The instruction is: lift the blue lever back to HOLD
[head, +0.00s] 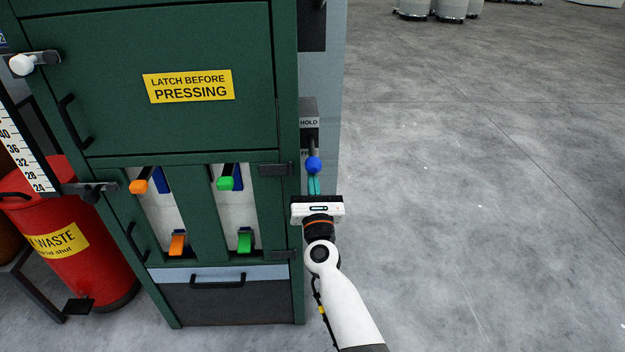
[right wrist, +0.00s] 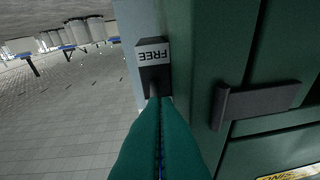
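The blue lever's round knob (head: 313,165) stands out from the right side of the green cabinet in the head view, well below the HOLD label (head: 308,122) and by the lower, partly hidden label. My right gripper (head: 314,186) is just below the knob, its teal fingers pointing up to it. In the right wrist view the fingers (right wrist: 160,108) are together, with only a thin bluish line between them, and their tips are near the upside-down FREE label (right wrist: 153,53). The knob is not visible there; I cannot tell whether the fingers touch it. My left gripper is not in view.
The green cabinet (head: 120,60) has orange and green handles, dark hinges and a drawer (head: 215,277) at its foot. A red waste bin (head: 70,215) stands to the left. The grey floor to the right is clear, with several pale drums (head: 450,10) far back.

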